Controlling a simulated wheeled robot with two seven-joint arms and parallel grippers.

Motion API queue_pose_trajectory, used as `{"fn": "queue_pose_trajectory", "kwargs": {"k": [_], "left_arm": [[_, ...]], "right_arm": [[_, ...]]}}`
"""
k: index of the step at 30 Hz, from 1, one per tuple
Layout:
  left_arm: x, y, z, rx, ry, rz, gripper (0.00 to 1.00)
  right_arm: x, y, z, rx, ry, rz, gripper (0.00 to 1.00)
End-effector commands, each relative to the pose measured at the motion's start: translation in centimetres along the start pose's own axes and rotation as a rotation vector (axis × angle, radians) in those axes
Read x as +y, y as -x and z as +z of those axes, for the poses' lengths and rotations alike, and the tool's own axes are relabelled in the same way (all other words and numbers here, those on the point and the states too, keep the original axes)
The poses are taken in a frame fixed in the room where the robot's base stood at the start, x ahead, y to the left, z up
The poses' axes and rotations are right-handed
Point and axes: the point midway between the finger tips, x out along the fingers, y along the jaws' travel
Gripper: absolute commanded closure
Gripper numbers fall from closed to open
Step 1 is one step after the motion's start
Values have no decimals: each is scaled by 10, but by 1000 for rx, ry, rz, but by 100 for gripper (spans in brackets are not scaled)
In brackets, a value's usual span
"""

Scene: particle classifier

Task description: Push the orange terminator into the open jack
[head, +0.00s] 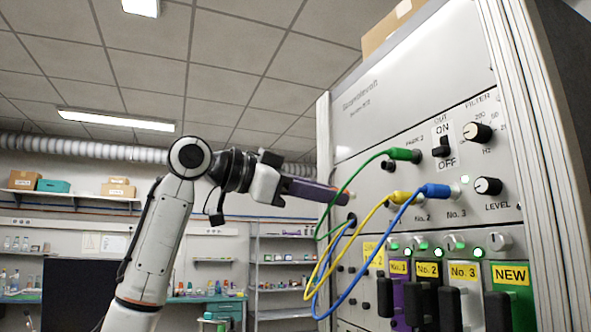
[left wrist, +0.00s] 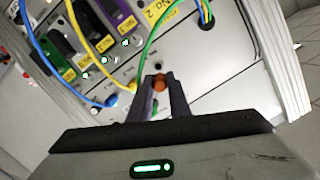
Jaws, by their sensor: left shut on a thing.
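My left gripper (head: 330,194) reaches in from the left to the front of the grey instrument panel (head: 365,107). The terminator lines up with the row of the yellow plug (head: 401,198) and blue plug (head: 437,191), left of the yellow one. The open jack is not clearly visible; the fingers and terminator cover that spot. I cannot tell whether terminator and jack touch. My right gripper is in neither view.
A green plug (head: 404,155) sits above the row. Green, yellow and blue cables loop down close to my left fingers, toward a dark hole (head: 351,219). Knobs and a switch (head: 441,147) are to the right. Labelled modules with black handles (head: 450,307) stand below.

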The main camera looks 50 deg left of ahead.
Motion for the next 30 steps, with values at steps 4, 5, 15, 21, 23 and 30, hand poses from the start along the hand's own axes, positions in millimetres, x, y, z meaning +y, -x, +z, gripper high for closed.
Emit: {"fn": "queue_pose_trajectory", "kwargs": {"k": [4,5,15,21,23,30], "left_arm": [[8,-13,5,8,-54,6,100],[8,-13,5,9,-59,6,100],[7,-12,5,8,-59,4,100],[7,-20,4,7,-58,6,100],[7,-25,3,6,-57,6,100],[8,-49,0,8,-56,6,100]], "right_arm": [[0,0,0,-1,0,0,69],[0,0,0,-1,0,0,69],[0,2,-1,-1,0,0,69],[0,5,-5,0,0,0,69],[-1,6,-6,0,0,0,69],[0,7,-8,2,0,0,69]]}}
